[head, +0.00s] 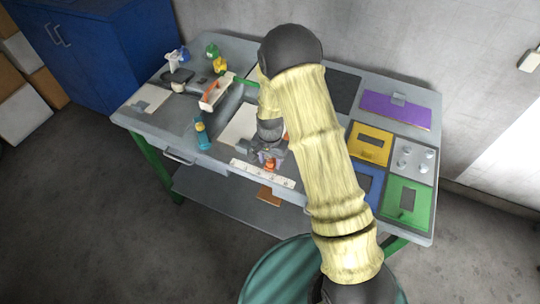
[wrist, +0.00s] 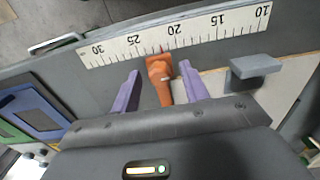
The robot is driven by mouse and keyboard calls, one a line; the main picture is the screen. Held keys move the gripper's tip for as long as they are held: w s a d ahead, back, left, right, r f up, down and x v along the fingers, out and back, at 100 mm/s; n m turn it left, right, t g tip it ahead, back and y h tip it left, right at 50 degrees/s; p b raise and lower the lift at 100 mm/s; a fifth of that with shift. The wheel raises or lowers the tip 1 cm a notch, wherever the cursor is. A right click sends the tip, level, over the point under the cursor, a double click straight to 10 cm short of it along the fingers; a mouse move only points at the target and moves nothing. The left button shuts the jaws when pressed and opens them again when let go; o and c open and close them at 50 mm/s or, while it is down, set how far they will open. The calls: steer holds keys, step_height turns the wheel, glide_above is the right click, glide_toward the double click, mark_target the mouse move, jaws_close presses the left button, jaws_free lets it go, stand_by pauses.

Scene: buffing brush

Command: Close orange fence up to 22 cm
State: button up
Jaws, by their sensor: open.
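An orange piece (wrist: 160,80), which I take to be the fence, lies between my gripper's two purple fingers in the wrist view. Its far end meets the white ruler (wrist: 205,32) between the 20 and 25 labels, nearer 20. Clear gaps show between it and the fingers. My gripper (wrist: 158,86) is open around it. In the head view, the orange piece (head: 270,165) shows just below my gripper (head: 268,155), beside the ruler (head: 245,167) at the bench's front edge. My arm hides part of the bench there.
A grey block (wrist: 255,68) stands right of the fingers in the wrist view. On the bench, a blue bottle (head: 201,133) and an orange-and-white part (head: 215,92) lie left of my arm. Coloured panels, including a yellow one (head: 372,134), fill the right side.

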step_height(320, 180, up, 18)
steer(key=b, duration=0.2)
steer(key=shift+f, duration=0.25)
stand_by(0.4)
steer(key=s+d+r+n+t, duration=0.1)
steer(key=s+d+n, duration=0.2)
steer(key=s+d, duration=0.2)
steer(key=s+d+r+n+t, duration=0.1)
steer(key=s+d, duration=0.4)
steer(key=s, duration=0.6)
steer(key=shift+s+r+n+t, duration=0.15)
steer(key=shift+s+n+t, duration=0.15)
steer(key=shift+n, duration=0.6)
steer(key=shift+d, duration=0.1)
steer(key=shift+c, duration=1)
steer(key=shift+w, duration=0.15)
